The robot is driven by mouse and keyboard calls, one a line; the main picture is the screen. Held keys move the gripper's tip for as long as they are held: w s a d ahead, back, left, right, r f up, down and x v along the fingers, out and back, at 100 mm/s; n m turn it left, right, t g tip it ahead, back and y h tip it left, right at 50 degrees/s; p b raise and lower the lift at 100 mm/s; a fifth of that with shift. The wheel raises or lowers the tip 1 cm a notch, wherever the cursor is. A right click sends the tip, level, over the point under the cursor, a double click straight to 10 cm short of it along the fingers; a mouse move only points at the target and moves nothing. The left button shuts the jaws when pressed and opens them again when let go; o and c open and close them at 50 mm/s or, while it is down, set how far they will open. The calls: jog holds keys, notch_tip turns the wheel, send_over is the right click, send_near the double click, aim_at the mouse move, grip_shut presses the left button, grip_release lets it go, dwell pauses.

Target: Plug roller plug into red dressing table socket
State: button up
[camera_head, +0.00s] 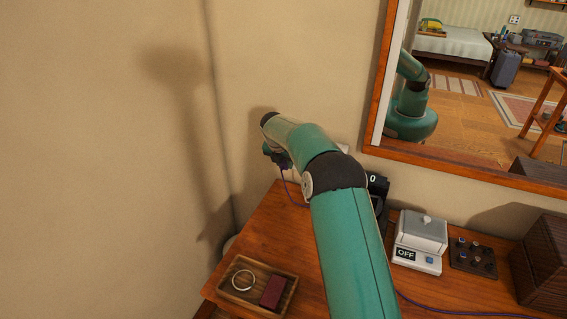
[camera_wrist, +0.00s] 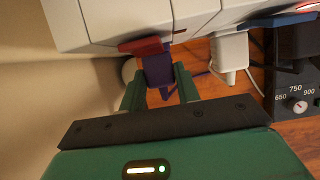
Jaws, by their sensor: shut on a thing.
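My gripper (camera_wrist: 160,88) is shut on a purple plug (camera_wrist: 158,71), with one green finger on either side of it. In the head view my gripper (camera_head: 277,158) is near the wall corner, partly hidden by my arm. A purple cord (camera_head: 290,192) hangs from the plug onto the wooden dressing table (camera_head: 262,225).
A white plug (camera_wrist: 230,50) sits in the neighbouring socket, close to the right finger. A black device with a dial (camera_wrist: 297,104) is at right. A tray (camera_head: 225,291) with a ring, a white OFF device (camera_head: 420,238) and a mirror (camera_head: 377,90) are nearby.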

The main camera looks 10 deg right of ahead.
jog(key=shift+w+d, duration=0.1)
jog(key=shift+w, duration=0.05)
jog(key=o, duration=1.1)
jog(key=shift+o, duration=0.2)
jog(key=s+a+r+m, duration=0.2)
jog(key=s+r+m, duration=0.1)
jog(key=s+r, duration=0.65)
jog(key=s+a+r+m, duration=0.1)
jog(key=s+r+m, duration=0.4)
jog(key=r, duration=0.7)
jog(key=s+d+r+m+t+y, duration=0.1)
jog(key=s+r+m, duration=0.2)
jog(key=s+m, duration=1.65)
jog(key=s+f+m, duration=0.1)
jog(key=s+f, duration=0.1)
jog(key=s, duration=0.7)
jog(key=s+f+y, duration=0.1)
jog(key=s+f, duration=0.2)
jog(key=s, duration=0.5)
jog(key=shift+s+d+f+m+t+y, duration=0.2)
jog(key=shift+s+f+m+t+y, duration=0.1)
jog(key=shift+s+f+m+t, duration=0.1)
